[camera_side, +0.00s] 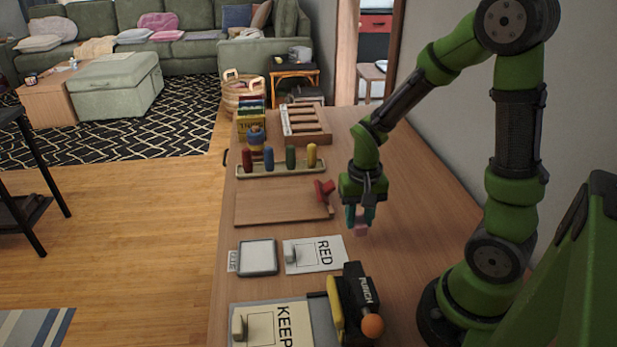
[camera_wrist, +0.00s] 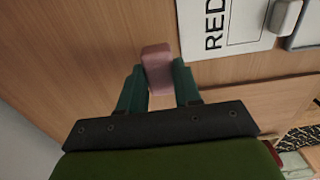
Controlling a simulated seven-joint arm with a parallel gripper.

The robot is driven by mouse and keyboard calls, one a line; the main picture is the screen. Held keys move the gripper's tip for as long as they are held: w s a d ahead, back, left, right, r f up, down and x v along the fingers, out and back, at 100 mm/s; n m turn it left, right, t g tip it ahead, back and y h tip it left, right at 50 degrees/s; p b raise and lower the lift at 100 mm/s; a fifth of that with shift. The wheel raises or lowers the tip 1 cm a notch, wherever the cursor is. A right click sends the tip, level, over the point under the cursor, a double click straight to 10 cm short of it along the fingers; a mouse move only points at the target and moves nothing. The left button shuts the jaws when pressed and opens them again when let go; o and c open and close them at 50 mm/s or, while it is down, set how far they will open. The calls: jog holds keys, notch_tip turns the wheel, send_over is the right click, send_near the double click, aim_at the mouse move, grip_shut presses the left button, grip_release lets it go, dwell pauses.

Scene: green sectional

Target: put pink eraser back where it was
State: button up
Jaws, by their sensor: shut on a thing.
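The pink eraser (camera_side: 361,229) is a small pink block held between the fingertips of my gripper (camera_side: 361,217). In the wrist view the eraser (camera_wrist: 157,70) sticks out past the two teal fingers of my gripper (camera_wrist: 159,85), which are shut on it. The eraser is over bare wooden table, to the right of the white RED card (camera_side: 314,254). I cannot tell whether it touches the table. The RED card also shows in the wrist view (camera_wrist: 245,22) at the upper right, with a small grey block (camera_side: 291,255) on it.
A wooden board (camera_side: 275,204) with a red clamp-like piece (camera_side: 324,191) lies behind the RED card. A grey-framed tray (camera_side: 258,257) is to the card's left. A black punch (camera_side: 358,300) and a KEEP card (camera_side: 271,326) are in front. The table right of my gripper is clear.

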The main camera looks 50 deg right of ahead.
aim_at(359, 220)
jog(key=shift+f, duration=2)
jog(key=o, duration=1)
jog(key=shift+f, duration=0.1)
notch_tip(359, 220, up, 12)
jog(key=shift+f, duration=0.1)
jog(key=s+a+r+n+t+y, duration=0.1)
jog(key=a+r+n+t, duration=0.1)
jog(key=a+r, duration=0.3)
jog(key=s+a+r+n+t+y, duration=0.1)
jog(key=s+a+r+n+t, duration=0.1)
jog(key=a+r+t, duration=0.3)
jog(key=shift+s+r+n, duration=0.3)
jog(key=shift+r+n, duration=0.2)
jog(key=shift+r, duration=0.3)
